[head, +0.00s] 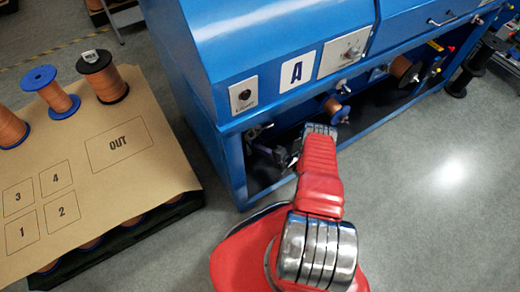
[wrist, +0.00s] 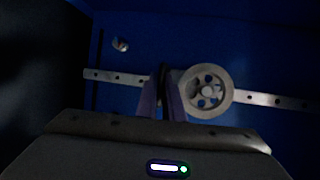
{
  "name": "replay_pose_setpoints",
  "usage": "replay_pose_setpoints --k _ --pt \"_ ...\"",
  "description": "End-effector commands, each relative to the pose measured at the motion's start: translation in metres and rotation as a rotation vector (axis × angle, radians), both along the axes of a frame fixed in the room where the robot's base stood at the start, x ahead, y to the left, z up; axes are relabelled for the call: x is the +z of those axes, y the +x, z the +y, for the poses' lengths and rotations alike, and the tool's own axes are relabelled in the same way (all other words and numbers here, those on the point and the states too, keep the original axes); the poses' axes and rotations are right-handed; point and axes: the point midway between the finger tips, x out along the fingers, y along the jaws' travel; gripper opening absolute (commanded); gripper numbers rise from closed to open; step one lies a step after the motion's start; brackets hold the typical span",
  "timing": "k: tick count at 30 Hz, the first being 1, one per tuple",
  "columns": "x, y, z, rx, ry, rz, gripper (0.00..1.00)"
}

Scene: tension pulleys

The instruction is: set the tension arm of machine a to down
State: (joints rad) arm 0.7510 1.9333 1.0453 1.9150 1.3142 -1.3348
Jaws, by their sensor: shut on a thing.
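Machine A is the blue cabinet (head: 275,50) with a white "A" plate, and my red arm reaches into its open lower bay. In the wrist view, the tension arm is a pale metal bar with holes (wrist: 130,79), sloping slightly down to the right, with a pale spoked pulley (wrist: 208,91) on it. My gripper (wrist: 166,85) is shut on the tension arm just left of the pulley. The fingers hide that part of the bar. In the head view my gripper (head: 284,158) is small and dark inside the bay, and the tension arm is hard to make out.
The blue frame post (head: 234,170) stands left of my gripper. A cardboard-topped table (head: 95,160) with spools and an "OUT" square is at the left.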

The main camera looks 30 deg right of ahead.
Motion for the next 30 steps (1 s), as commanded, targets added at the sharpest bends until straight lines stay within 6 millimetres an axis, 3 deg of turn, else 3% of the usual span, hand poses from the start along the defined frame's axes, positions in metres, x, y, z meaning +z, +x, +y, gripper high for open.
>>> replay_pose_setpoints --k 7,8,15,25,30 --pt "-0.006 -0.001 0.0 -0.01 -0.004 0.018 0.0" --pt "-0.006 -0.001 0.0 -0.011 -0.004 0.018 0.09" --pt "-0.005 -0.001 0.0 -0.008 -0.003 0.015 0.26" --pt "-0.003 -0.002 -0.001 -0.007 -0.003 0.012 0.26" --pt "-0.001 -0.013 -0.007 -0.009 -0.002 0.013 0.26"
